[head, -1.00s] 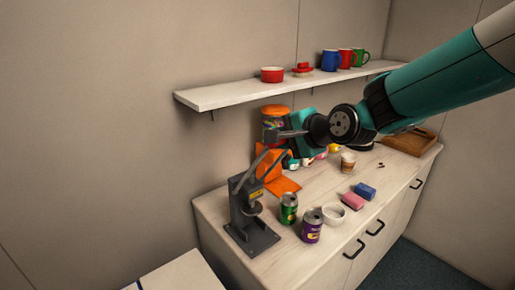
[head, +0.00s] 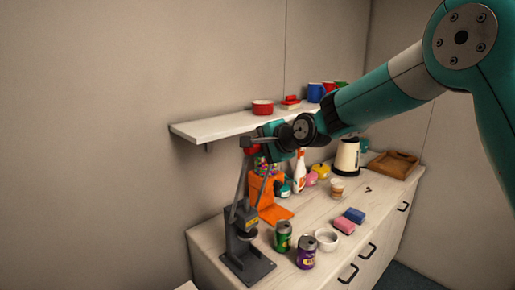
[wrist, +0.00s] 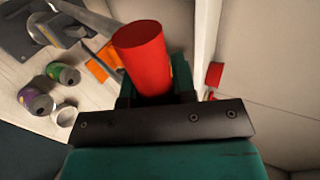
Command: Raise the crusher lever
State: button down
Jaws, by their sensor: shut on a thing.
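The dark grey can crusher (head: 247,262) stands at the near left end of the counter. Its lever (head: 239,188) points up, close to upright. My gripper (head: 257,143) is at the top of the lever, below the front of the shelf. In the wrist view my gripper (wrist: 155,90) is shut on the lever's red handle (wrist: 142,48). The grey lever arm also shows there (wrist: 85,15), running to the upper left. A green can (head: 283,237) and a purple can (head: 306,252) stand upright right of the crusher.
A white shelf (head: 215,126) with a red bowl (head: 262,107) and mugs is close behind my gripper. An orange stand (head: 270,212) is behind the crusher.

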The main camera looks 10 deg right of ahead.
jog(key=c, duration=0.9)
grip_release()
jog(key=shift+f, duration=0.1)
jog(key=b+v, duration=0.6)
jog(key=v, duration=1.1)
jog(key=shift+s+d+b, duration=0.1)
jog(key=shift+d+b, duration=0.05)
jog(key=shift+b, duration=0.15)
jog(key=s+f+n+g+h+b, duration=0.1)
jog(key=s+f+n+g, duration=0.2)
jog(key=s+f+n, duration=0.3)
jog(key=s+a+f+n+g+h+b, duration=0.1)
jog(key=s+f+n+g, duration=0.3)
jog(key=s, duration=0.9)
jog(key=s+a+f+n+g+h+b, duration=0.1)
jog(key=s+f+n+g, duration=0.2)
jog(key=s+f+n, duration=0.5)
jog(key=shift+s+a+f, duration=0.25)
jog(key=shift+s+f, duration=0.6)
jog(key=shift+f, duration=0.05)
